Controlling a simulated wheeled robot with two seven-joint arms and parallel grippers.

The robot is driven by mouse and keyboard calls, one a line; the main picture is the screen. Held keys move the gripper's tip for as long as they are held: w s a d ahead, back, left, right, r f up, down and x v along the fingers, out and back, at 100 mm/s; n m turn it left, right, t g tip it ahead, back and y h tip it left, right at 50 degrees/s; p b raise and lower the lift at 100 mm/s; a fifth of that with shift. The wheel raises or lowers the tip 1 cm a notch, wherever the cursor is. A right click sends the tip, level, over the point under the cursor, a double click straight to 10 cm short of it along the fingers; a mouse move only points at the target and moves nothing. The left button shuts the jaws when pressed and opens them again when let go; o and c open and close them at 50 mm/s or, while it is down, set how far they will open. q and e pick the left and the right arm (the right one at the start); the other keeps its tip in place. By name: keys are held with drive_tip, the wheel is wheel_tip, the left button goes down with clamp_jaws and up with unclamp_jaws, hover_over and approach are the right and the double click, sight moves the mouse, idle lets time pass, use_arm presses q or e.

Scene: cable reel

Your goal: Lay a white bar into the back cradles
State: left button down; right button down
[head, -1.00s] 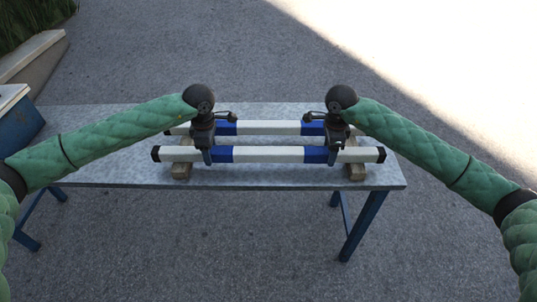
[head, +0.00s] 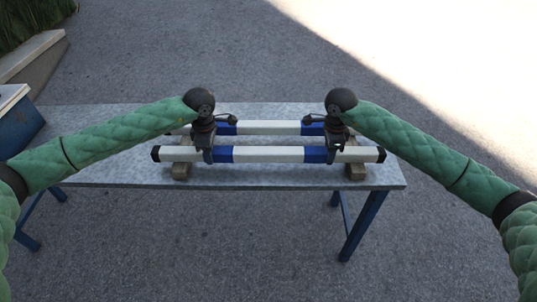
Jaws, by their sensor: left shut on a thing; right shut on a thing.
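Two white bars with blue bands lie parallel across the grey table. The front white bar (head: 270,154) has black end caps and is over wooden cradles, with the left cradle (head: 181,171) and right cradle (head: 355,172) showing below it. The back white bar (head: 268,128) is behind it, its ends partly hidden by my grippers and arms. The cradles under the back bar are mostly hidden.
The metal table (head: 110,172) has clear surface at left and a narrow strip in front of the bars. Its right edge is close to the front bar's right end. A blue box (head: 17,122) stands at far left.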

use_arm(q)
drive_tip(key=shift+r, duration=0.15)
use_arm(e)
drive_tip(key=shift+w+r, duration=0.1)
drive_tip(key=shift+r, duration=0.05)
